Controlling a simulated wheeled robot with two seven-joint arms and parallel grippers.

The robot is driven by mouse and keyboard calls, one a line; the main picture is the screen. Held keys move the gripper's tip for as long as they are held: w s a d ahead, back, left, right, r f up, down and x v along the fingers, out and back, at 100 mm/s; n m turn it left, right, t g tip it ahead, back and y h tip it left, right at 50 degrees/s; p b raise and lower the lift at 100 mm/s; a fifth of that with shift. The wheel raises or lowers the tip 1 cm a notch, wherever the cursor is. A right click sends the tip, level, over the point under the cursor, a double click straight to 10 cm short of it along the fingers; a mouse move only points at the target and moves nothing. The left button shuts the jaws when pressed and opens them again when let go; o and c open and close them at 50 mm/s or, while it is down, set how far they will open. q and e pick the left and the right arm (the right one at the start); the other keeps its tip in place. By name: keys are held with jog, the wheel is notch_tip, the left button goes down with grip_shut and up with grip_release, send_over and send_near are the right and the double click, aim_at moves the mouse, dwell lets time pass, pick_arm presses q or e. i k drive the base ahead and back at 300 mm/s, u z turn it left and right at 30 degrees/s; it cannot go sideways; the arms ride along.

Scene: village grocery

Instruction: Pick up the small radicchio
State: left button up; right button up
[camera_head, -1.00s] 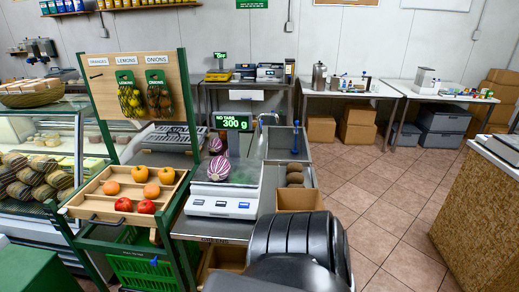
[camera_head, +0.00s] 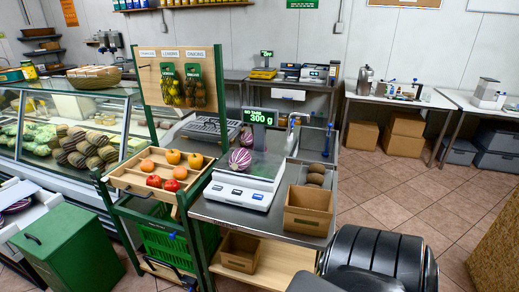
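A round purple-and-white radicchio (camera_head: 240,160) sits on the glass plate of the white scale (camera_head: 243,188), whose display (camera_head: 259,117) reads 300 g. A second purple round thing (camera_head: 247,137), partly hidden behind the scale's post, shows farther back and looks smaller. Several dark purple round things (camera_head: 18,206) lie in a white crate at the left edge; I cannot tell if they are radicchio. Neither of my grippers is in view; only a dark ribbed part of my own body shows at the bottom right.
A wooden tray (camera_head: 130,180) of tomatoes and orange fruit stands left of the scale. An open cardboard box (camera_head: 308,211) and brown round produce (camera_head: 315,179) are right of it. A green bin (camera_head: 68,250) is at the lower left. Tiled floor (camera_head: 400,190) is clear at right.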

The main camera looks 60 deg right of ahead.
aim_at(240, 159)
jog(key=z, duration=2.5)
jog(key=i, duration=0.4)
